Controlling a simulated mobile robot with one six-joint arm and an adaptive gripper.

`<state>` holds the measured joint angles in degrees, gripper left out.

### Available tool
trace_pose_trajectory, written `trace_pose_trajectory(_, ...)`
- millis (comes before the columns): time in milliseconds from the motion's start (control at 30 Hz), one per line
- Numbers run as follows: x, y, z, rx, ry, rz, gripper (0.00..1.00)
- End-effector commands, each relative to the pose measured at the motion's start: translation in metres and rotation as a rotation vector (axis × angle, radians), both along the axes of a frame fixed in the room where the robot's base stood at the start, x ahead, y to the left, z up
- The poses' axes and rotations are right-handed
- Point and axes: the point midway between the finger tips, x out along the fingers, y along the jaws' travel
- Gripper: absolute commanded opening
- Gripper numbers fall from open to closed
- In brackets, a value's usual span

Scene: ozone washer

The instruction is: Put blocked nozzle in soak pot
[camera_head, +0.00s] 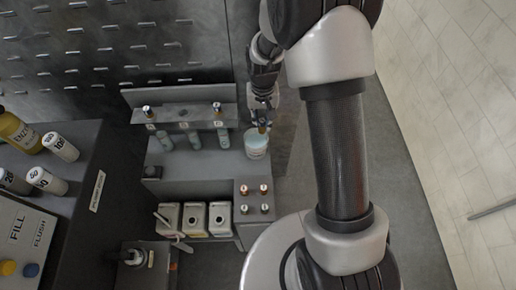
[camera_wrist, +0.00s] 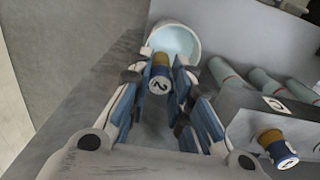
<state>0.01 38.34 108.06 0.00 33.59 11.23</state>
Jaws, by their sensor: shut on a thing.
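My gripper (camera_head: 262,108) is shut on a nozzle (camera_wrist: 159,82) with an amber band, a blue band and a white end marked 2. The soak pot is a pale cup (camera_head: 255,150) with light-blue liquid, at the right end of the grey bench. In the wrist view the pot (camera_wrist: 196,30) is just beyond the fingertips. In the head view the held nozzle (camera_head: 262,124) appears at the pot's far rim. I cannot tell how high it is above the rim, or whether it touches. The fingers hide part of the nozzle.
A rack shelf (camera_head: 184,118) beside the pot holds other capped nozzles; one (camera_wrist: 277,146) shows close on the right in the wrist view. Pale blue tubes (camera_head: 194,139) stand below it. Several square containers (camera_head: 194,219) stand in front. Open floor lies right of the bench.

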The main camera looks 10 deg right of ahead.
Motion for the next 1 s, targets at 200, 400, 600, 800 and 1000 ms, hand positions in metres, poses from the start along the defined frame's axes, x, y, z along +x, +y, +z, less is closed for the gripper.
trace_pose_trajectory(200, 0.0, 0.0, -0.016, 0.0, 0.001, 0.0, 0.0)
trace_pose_trajectory(400, 0.0, 0.0, -0.041, 0.0, 0.001, 0.0, 0.0)
trace_pose_trajectory(600, 0.0, 0.0, -0.058, 0.0, 0.0, 0.0, 0.0)
trace_pose_trajectory(800, 0.0, 0.0, -0.058, 0.0, 0.0, 0.0, 0.0)
trace_pose_trajectory(1000, 0.0, 0.0, -0.058, 0.0, 0.0, 0.0, 0.26)
